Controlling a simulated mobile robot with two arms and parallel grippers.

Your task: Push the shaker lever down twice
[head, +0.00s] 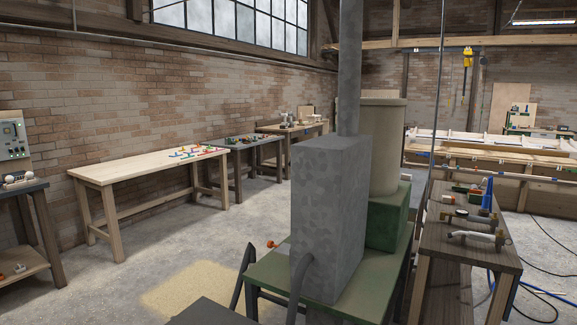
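I cannot make out a shaker lever for certain. A small orange knob or handle (272,244) shows at the left edge of the green-topped machine table (262,272), beside a tall grey box (325,215). What the orange part is fixed to is too small to tell. The grey box hides much of the table behind it. Neither of my grippers is in view.
A grey pipe (349,70) rises from the box, and a beige drum (381,150) stands on a green block (387,222) behind it. A workbench (462,225) with tools stands at right. Sandy floor (190,288) lies open at left, before a wooden table (150,167).

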